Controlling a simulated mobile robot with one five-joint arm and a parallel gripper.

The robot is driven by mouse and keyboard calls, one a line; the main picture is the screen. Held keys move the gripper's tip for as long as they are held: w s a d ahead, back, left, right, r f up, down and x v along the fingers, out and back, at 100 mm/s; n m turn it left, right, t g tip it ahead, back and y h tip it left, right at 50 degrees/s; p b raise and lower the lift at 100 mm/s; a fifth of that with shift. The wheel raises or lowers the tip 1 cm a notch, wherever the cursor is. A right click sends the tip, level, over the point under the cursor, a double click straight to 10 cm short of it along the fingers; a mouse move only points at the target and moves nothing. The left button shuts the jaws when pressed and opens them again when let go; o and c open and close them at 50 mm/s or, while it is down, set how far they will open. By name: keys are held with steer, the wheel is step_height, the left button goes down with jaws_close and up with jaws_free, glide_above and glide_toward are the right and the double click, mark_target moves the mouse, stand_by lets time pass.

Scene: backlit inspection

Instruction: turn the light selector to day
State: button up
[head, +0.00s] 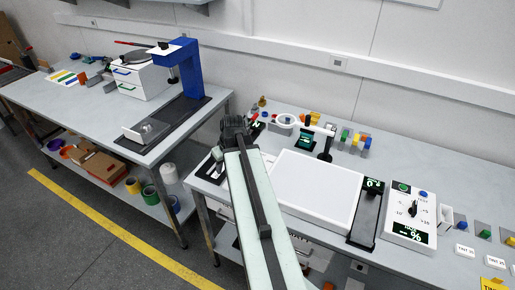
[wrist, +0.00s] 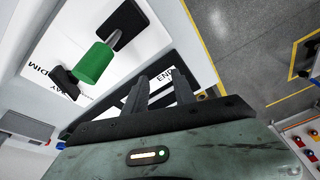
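The light selector shows in the wrist view as a white panel with a green knob (wrist: 93,63) between two black pieces. Letters reading "DAY" and "DIM" lie near its lower left black piece. I cannot tell which mark the knob points to. My gripper (wrist: 160,88) has two dark fingers with a gap between them, and nothing shows in the gap. The fingers are to the right of the green knob and apart from it in the picture. In the head view my gripper (head: 234,122) is over the left end of the right bench, and my arm hides what lies beneath it.
On the right bench are a white light panel (head: 316,187), a ring on a stand (head: 288,121), a black device with a green display (head: 369,212) and a dial box (head: 409,211). Several small coloured parts line the back. A blue stand (head: 184,68) is on the left bench.

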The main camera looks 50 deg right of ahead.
steer(key=s+d+r+m+t+h+p, duration=0.1)
steer(key=s+d+r, duration=0.1)
steer(key=s+d, duration=0.35)
steer(key=s+d+r+p, duration=0.1)
steer(key=s+d+r, duration=0.15)
steer(key=d, duration=0.65)
steer(key=b+x, duration=0.3)
steer(key=x, duration=0.1)
steer(key=b+x, duration=0.4)
steer(key=shift+w+d, duration=0.25)
steer(key=shift+r, duration=0.1)
